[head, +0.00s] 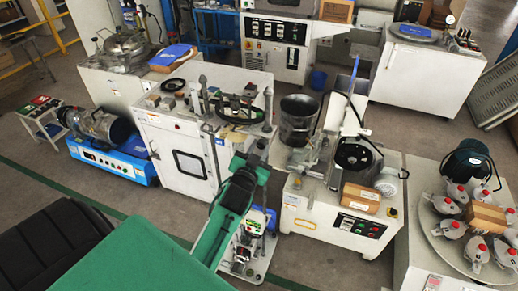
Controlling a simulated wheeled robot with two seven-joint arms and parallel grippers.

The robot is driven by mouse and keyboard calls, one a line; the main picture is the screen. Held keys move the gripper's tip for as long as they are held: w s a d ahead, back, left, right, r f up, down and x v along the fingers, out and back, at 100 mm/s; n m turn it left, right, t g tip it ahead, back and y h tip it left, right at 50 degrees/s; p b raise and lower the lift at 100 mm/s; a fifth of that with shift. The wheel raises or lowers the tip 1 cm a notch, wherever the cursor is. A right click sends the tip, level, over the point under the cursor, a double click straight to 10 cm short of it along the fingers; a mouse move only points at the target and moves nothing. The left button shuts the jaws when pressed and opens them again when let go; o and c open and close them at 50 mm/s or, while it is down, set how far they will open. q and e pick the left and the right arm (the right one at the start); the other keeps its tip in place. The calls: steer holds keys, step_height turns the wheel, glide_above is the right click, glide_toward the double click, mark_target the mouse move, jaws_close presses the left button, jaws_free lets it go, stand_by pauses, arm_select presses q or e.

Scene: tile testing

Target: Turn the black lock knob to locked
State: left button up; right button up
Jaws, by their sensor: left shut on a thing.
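My left arm, green and black, reaches up from the bottom middle of the head view. Its gripper (259,148) is at the front right edge of the white cabinet (180,125), beside the machine fittings on top. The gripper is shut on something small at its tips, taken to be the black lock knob. The knob itself is hidden or too small to make out, and its turn angle cannot be told. My right gripper is not in view.
A white machine with a black wheel (357,154) and a control panel (357,226) stands close on the right. A round table (437,234) with several red-topped grey vessels is further right. A blue-based machine (110,165) is left. Grey floor (35,162) is open at the left.

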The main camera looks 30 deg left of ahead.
arm_select(q)
steer(key=m+p, duration=0.1)
steer(key=m, duration=0.2)
steer(key=shift+m, duration=0.3)
steer(key=m+p, duration=0.1)
steer(key=m, duration=0.3)
steer(key=shift+m, duration=0.3)
steer(key=m, duration=0.4)
steer(key=shift+m, duration=0.3)
steer(key=shift+m+p, duration=0.55)
steer(key=shift+m, duration=1.45)
steer(key=shift+t, duration=0.3)
steer(key=o, duration=1)
steer(key=shift+f, duration=0.1)
